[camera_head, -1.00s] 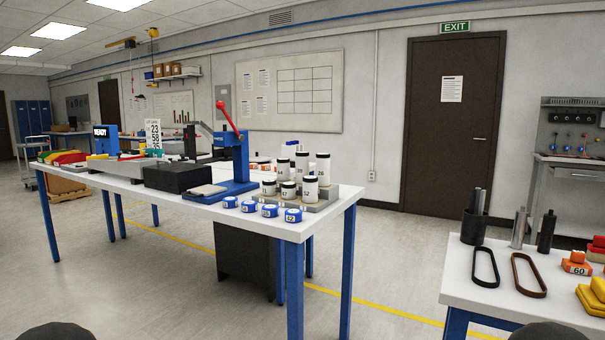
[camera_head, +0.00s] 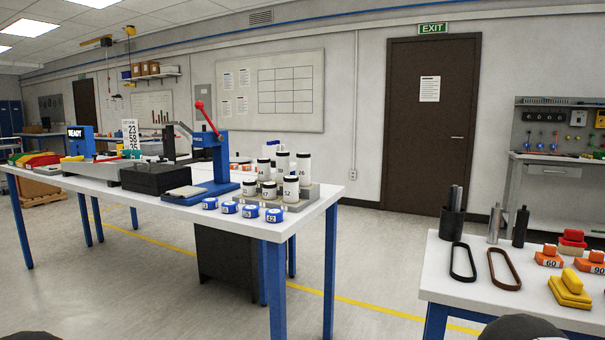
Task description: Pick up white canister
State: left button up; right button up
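Several white canisters with black lids stand upright in a grey stepped holder near the right end of the long white table. One front canister (camera_head: 291,189) bears a number that looks like 52. Another (camera_head: 269,191) stands left of it, and a taller one (camera_head: 303,168) stands behind. The canisters overlap, so the rear ones are partly hidden. My grippers are not in view. Only dark rounded parts, probably mine, show at the bottom edge.
Blue-and-white numbered rolls (camera_head: 250,211) line the front edge of the white table (camera_head: 300,222). A blue press with a red lever (camera_head: 212,160) stands left of the canisters. A second table (camera_head: 440,285) at right holds belts and blocks. Floor between the tables is clear.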

aim_at(304, 160)
jog(key=i+j+z, duration=0.2)
jog(key=z, duration=0.2)
jog(key=i+j+z, duration=0.4)
jog(key=k+l, duration=0.1)
